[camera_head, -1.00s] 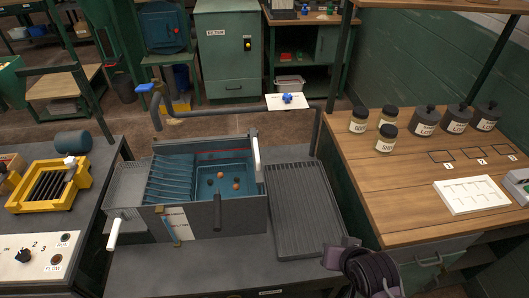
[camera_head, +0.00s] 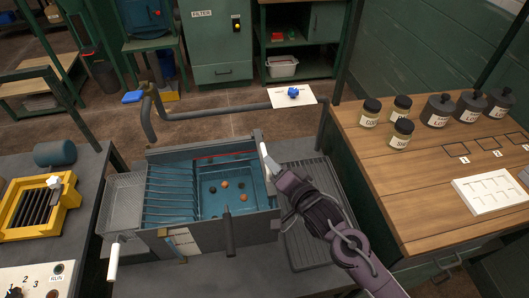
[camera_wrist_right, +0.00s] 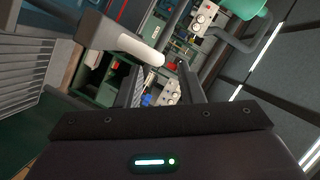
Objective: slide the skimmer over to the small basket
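A grey tank (camera_head: 207,248) with blue inside walls holds several small brown and dark balls (camera_head: 225,184). The skimmer seems to be the dark upright plate at the tank's right end, with a white handle (camera_head: 264,153) on top. A small mesh basket (camera_head: 122,196) hangs at the tank's left end. My right gripper (camera_head: 274,176) is just to the right of the white handle. In the right wrist view its two fingers (camera_wrist_right: 160,80) are spread apart, with the white handle (camera_wrist_right: 140,46) near the left fingertip and not visibly clamped. My left gripper is out of view.
A ribbed drainboard (camera_head: 305,240) lies right of the tank under my right arm. A second white handle (camera_head: 113,262) sticks out at the tank's front left. A dark lever (camera_head: 229,233) stands at the front wall. A pipe (camera_head: 225,110) runs behind.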

